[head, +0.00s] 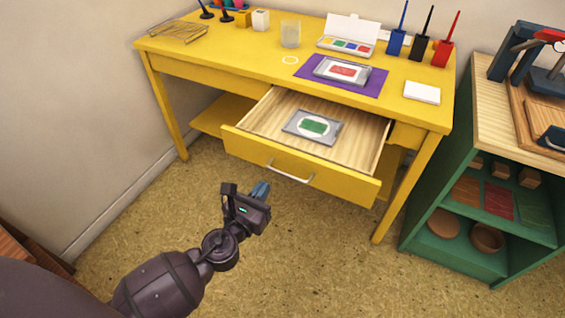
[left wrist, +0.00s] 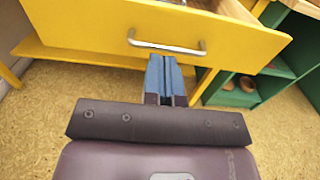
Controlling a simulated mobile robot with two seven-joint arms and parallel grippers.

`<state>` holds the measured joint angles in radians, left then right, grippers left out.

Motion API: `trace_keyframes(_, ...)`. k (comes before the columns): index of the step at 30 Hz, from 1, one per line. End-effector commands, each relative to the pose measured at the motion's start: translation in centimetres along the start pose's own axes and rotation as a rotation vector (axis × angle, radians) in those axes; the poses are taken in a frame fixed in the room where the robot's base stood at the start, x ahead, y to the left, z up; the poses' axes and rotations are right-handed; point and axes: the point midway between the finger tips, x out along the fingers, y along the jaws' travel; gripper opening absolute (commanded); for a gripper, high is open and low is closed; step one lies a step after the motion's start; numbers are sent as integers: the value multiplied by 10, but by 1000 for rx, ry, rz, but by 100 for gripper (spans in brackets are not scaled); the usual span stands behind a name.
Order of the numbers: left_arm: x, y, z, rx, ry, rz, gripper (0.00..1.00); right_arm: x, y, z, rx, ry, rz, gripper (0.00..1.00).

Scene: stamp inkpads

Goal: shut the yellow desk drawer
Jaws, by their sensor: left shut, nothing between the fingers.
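The yellow desk drawer (head: 240,147) is pulled out from the yellow desk (head: 200,57), with its wooden inside showing. An inkpad with a green pad (head: 312,126) lies in it. A silver bar handle (head: 290,172) is on the drawer front. My left gripper (head: 261,190) is shut and empty, in front of and below the drawer front, apart from it in the head view. In the left wrist view the blue fingers (left wrist: 165,75) point toward the drawer front (left wrist: 90,22), just below the handle (left wrist: 167,46). My right gripper is not in view.
On the desk top are a purple mat (head: 312,82) with a red inkpad, a paint box (head: 346,46), a glass (head: 290,34) and several brush holders. A green shelf unit (head: 430,210) stands close at the right. The floor before the drawer is clear.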

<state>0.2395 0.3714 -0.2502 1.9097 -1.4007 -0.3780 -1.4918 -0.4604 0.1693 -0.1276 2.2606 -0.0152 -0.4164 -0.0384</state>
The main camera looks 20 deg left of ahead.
Motion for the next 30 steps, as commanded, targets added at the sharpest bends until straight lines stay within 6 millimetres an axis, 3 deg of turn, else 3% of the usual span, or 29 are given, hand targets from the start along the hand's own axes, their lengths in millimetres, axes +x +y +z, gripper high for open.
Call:
trace_keyframes(15, 81, 0, -2, -1, 3, 0, 0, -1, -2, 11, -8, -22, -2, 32)
trace_keyframes(21, 97, 0, -2, -3, 3, 0, 0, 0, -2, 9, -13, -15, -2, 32)
trace_keyframes(30, 100, 0, -1, -3, 2, 0, 0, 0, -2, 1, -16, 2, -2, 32)
